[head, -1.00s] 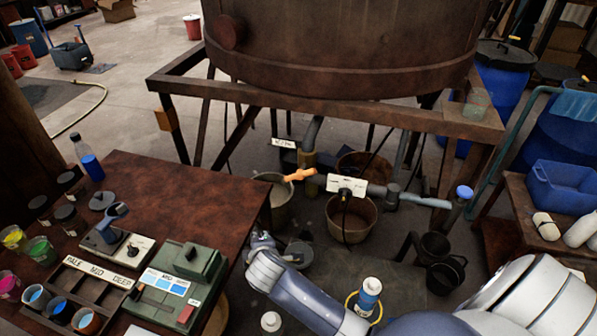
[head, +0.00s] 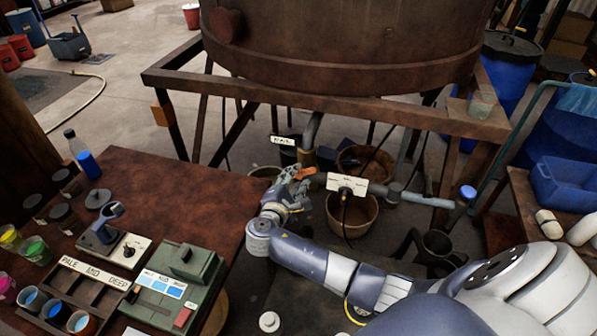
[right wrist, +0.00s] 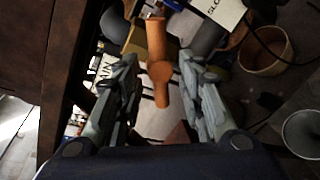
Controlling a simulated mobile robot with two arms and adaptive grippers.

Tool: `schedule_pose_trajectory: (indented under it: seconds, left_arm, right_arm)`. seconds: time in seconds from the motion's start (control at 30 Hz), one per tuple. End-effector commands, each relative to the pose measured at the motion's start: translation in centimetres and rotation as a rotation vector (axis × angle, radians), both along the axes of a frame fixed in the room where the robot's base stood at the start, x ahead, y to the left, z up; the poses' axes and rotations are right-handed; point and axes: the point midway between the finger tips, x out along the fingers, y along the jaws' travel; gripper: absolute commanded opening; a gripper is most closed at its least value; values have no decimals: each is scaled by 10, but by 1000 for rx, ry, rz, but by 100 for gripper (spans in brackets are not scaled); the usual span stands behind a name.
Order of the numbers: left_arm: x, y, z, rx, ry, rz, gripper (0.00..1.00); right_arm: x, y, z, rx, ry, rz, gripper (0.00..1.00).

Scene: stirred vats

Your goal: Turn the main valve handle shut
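The main valve handle (head: 306,172) is orange and sits on the pipework under the big vat, beside a small white label plate (head: 283,140). My right gripper (head: 293,178) is at the handle's left end and hides part of it in the head view. In the right wrist view, the orange handle (right wrist: 158,70) stands between the two open fingers of the right gripper (right wrist: 160,82), with gaps visible on both sides. I cannot tell whether a finger touches it. My left gripper is not in view.
A larger white label plate (head: 347,185) with a cable is just right of the handle. A brown bucket (head: 352,217) stands below. The vat's frame beam (head: 330,108) runs above. The dark red table (head: 185,185) is on the left.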

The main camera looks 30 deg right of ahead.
Motion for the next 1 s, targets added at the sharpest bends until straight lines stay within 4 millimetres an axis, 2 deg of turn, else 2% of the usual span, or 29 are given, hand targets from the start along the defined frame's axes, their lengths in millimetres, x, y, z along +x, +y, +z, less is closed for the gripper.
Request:
schedule_pose_trajectory:
  seconds: [0.03,0.2,0.57,0.6,0.73,0.77,1.0]
  left_arm:
    - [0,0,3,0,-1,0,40]
    - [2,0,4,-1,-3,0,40]
    - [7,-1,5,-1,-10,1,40]
    - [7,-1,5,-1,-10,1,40]
    - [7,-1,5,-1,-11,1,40]
    - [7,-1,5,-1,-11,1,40]
    - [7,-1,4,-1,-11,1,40]
  right_arm:
    - [5,-8,0,-2,2,-3,36]
    - [16,-20,-5,0,0,-1,36]
    - [19,-24,-7,2,1,0,36]
    - [19,-24,-7,2,1,0,33]
    - [19,-24,-7,2,1,0,4]
    - [19,-24,-7,2,1,0,0]
    - [18,-24,-9,9,-2,-2,0]
